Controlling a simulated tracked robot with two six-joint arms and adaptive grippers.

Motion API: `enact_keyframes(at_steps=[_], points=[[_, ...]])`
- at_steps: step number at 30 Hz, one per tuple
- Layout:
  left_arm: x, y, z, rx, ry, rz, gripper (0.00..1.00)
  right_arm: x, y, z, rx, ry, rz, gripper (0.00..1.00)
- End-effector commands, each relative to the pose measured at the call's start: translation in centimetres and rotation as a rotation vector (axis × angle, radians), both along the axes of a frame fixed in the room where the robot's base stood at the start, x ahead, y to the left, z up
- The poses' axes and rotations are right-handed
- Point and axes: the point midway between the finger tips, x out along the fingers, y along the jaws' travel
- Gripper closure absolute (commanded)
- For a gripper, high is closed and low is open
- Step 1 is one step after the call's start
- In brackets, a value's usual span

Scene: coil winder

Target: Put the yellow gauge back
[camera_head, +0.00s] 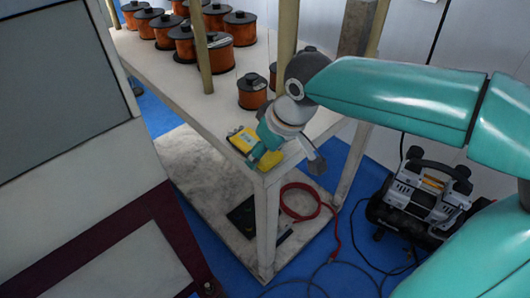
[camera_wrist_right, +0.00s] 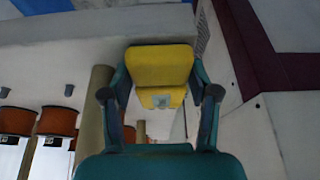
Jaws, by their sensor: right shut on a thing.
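The yellow gauge (camera_head: 243,138) is at the near corner of the white table, partly hidden by my right gripper. I cannot tell whether it rests on the tabletop or is held just above it. In the right wrist view the yellow gauge (camera_wrist_right: 160,65) sits between the two teal fingers, with a small grey patch on its lower part. My right gripper (camera_head: 262,152) reaches down to the table corner from the right and is shut on the gauge. The fingers of my right gripper (camera_wrist_right: 160,92) flank its sides. My left gripper is not in view.
The white table (camera_head: 178,75) carries several copper-wire spools (camera_head: 252,92), mostly toward the back, and upright posts (camera_head: 202,50). A large grey cabinet (camera_head: 70,90) stands at left. A compressor (camera_head: 425,195) and a red hose (camera_head: 300,205) are low at right.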

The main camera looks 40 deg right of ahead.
Motion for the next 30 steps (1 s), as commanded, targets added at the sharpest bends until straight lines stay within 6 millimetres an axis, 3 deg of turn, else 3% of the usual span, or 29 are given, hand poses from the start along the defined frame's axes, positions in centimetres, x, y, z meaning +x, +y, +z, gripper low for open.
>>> enact_keyframes(at_steps=[9, 10, 11, 23, 30], points=[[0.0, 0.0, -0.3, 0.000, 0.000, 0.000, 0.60, 0.0, 0.0, -0.3, 0.001, -0.002, -0.001, 0.86], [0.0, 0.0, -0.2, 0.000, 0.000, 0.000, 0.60, 0.0, 0.0, -0.2, 0.000, -0.001, 0.000, 0.35], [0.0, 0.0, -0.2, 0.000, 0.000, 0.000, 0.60, 0.0, 0.0, -0.2, 0.000, -0.001, 0.000, 0.30], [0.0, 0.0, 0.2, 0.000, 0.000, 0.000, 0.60, 0.0, 0.0, 0.2, 0.000, -0.001, 0.000, 0.30], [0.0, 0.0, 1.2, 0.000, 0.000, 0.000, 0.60, -1.1, -0.1, 3.3, 0.001, -0.005, 0.000, 0.30]])
